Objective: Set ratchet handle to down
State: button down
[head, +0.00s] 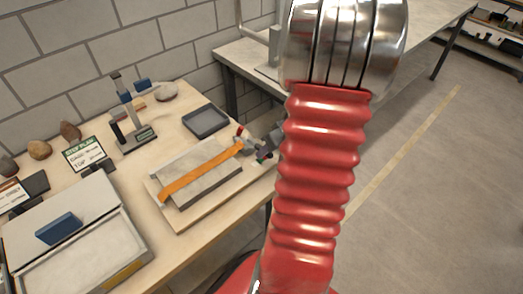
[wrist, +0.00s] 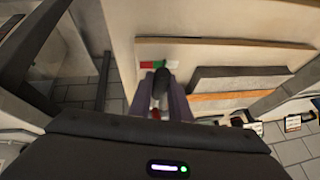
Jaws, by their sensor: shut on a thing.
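An orange strap (head: 205,170) runs over a grey stone slab (head: 212,187) on a wooden board (head: 180,221), to a ratchet at the board's right end. My gripper (head: 262,143) is at that end, partly hidden by my red arm. In the wrist view my gripper (wrist: 161,92) has its two fingers on either side of the dark ratchet handle (wrist: 162,80) and is shut on it. A red and green marking (wrist: 158,65) shows just beyond the fingertips. The slab and strap (wrist: 240,97) lie to the right there. The handle's exact angle is hard to tell.
A grey tray (head: 206,121) sits behind the board. A stand with a blue part (head: 135,118), a green-topped sign (head: 87,155) and several stones are further left. An open case (head: 78,254) is at front left. A second bench (head: 425,22) stands behind my arm.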

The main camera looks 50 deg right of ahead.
jog(key=shift+s+d+f, duration=0.15)
jog(key=shift+s+f, duration=0.05)
jog(key=shift+f, duration=0.15)
jog(key=c, duration=2)
grip_release()
jog(key=shift+d, duration=0.1)
jog(key=o, duration=0.4)
jog(key=shift+w+r, duration=0.1)
jog(key=shift+c, duration=0.2)
jog(key=shift+r, duration=0.1)
jog(key=a+v, duration=0.1)
jog(key=v, duration=1.2)
jog(key=shift+s+d+r, duration=0.2)
jog(key=shift+d, duration=0.2)
